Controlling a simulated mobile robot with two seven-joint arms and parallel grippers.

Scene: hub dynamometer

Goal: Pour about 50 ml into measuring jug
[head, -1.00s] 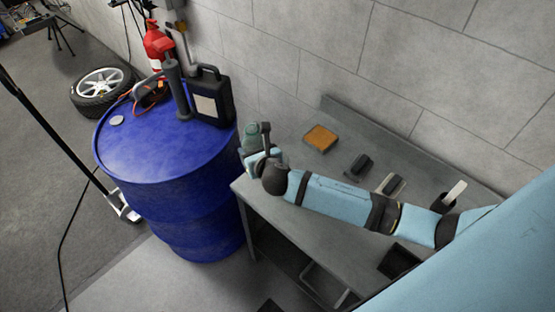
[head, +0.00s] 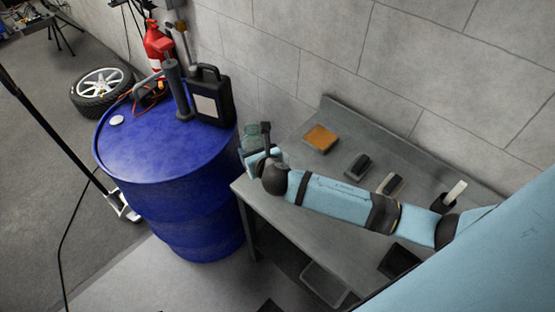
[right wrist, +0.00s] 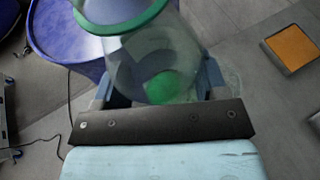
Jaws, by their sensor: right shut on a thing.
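My right gripper (head: 260,156) is at the left end of the grey bench, close to the blue drum. It is shut on a clear vessel with a green rim (right wrist: 150,55), with one finger on each side of it in the right wrist view. The vessel's green bottom shows through its wall; I cannot tell a liquid level. In the head view the vessel (head: 251,133) is small and partly hidden by my gripper. I cannot tell whether this vessel is the measuring jug. A faint clear outline shows right of the fingers in the right wrist view. My left gripper is out of view.
The blue drum (head: 150,160) bears a black canister (head: 211,98), a pump and cables. The grey bench (head: 300,230) holds an orange pad (head: 320,138), dark blocks (head: 357,166) and a dark cup (head: 444,203). A concrete wall stands behind.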

